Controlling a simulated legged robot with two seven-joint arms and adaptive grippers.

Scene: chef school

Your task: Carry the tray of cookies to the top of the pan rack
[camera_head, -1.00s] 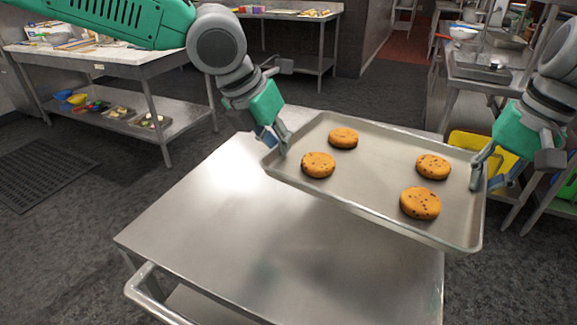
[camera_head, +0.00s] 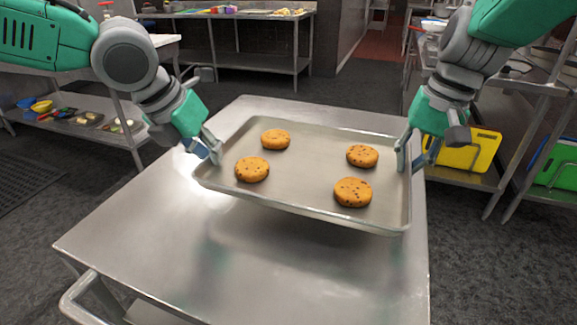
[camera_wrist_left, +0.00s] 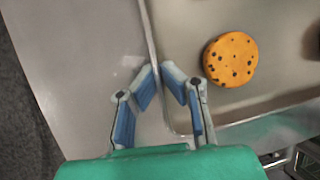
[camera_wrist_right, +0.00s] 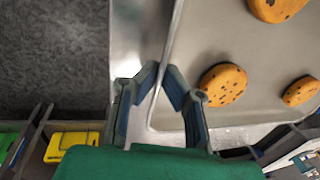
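The grey metal tray (camera_head: 300,198) is held over the steel cart (camera_head: 150,245), with a shadow under its front edge. It looks slightly tilted, lower at the front right. Several chocolate-chip cookies (camera_head: 353,192) lie spread on it. My left gripper (camera_head: 212,152) is shut on the tray's left rim; in the left wrist view, its fingertips (camera_wrist_left: 160,68) meet at the rim near a corner. My right gripper (camera_head: 404,155) is shut on the right rim, and its fingertips (camera_wrist_right: 163,70) pinch it in the right wrist view. The pan rack cannot be made out for certain.
A steel shelf unit with a yellow bin (camera_head: 465,152) and a green bin (camera_head: 556,168) stands at the right. A prep table with a lower shelf (camera_head: 75,120) is at the left, another table (camera_head: 225,15) at the back. Dark floor (camera_head: 340,85) lies open behind the cart.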

